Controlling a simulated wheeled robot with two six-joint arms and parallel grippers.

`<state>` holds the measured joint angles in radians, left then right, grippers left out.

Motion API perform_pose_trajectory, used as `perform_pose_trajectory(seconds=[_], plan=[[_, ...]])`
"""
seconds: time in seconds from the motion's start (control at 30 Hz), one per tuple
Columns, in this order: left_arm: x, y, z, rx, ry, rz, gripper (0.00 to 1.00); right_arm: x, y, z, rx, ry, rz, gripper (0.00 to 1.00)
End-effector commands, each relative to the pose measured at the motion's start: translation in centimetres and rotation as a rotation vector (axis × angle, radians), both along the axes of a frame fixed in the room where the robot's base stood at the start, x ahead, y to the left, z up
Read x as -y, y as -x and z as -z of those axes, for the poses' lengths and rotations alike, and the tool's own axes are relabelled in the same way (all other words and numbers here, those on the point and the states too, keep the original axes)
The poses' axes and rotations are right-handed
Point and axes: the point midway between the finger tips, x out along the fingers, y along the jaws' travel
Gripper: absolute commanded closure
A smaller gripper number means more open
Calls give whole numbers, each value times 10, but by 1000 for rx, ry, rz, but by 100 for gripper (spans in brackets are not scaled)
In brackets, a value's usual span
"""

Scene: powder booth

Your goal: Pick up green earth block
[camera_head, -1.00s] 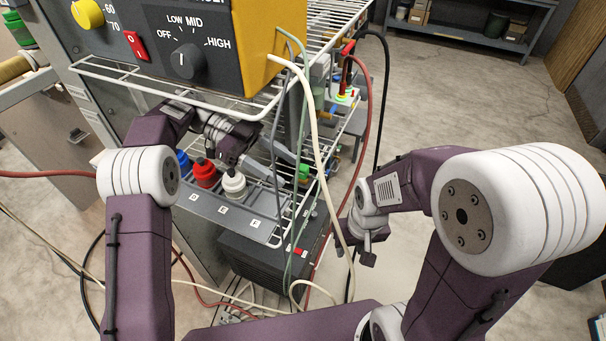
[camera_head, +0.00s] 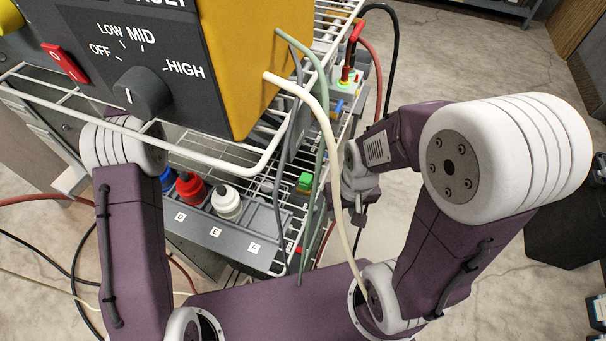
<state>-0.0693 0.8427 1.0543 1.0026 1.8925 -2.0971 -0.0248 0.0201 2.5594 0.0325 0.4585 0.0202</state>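A small green block (camera_head: 305,181) sits on the wire rack, right of the lettered tray, partly behind hanging cables. I cannot tell for sure that it is the earth block. My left arm reaches under the upper wire shelf, and its gripper is hidden behind the shelf and control box. My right gripper (camera_head: 352,222) hangs beside the rack's right side, right of the green block and apart from it. Its fingers are small and partly behind a pale cable, so their opening is unclear.
Blue, red (camera_head: 190,187) and white (camera_head: 226,202) bottles stand in the lettered tray (camera_head: 215,230). A yellow and grey control box (camera_head: 235,70) and the upper wire shelf's rim (camera_head: 225,165) overhang them. A pale cable (camera_head: 331,150) and green cable hang in front.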

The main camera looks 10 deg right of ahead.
Motion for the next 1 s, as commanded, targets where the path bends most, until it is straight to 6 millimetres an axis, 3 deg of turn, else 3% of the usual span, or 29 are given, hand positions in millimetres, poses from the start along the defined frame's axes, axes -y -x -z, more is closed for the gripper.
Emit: perform_pose_trajectory(seconds=[0.27,0.7,0.87,1.0], plan=[[0,0,26,1,1,0,47,0,0,27,0,0,0,64],[0,1,94,1,1,0,47,0,1,94,0,0,0,64],[0,1,93,1,1,0,47,0,1,94,0,0,0,64],[13,10,100,0,0,2,47,0,1,97,0,0,0,64]])
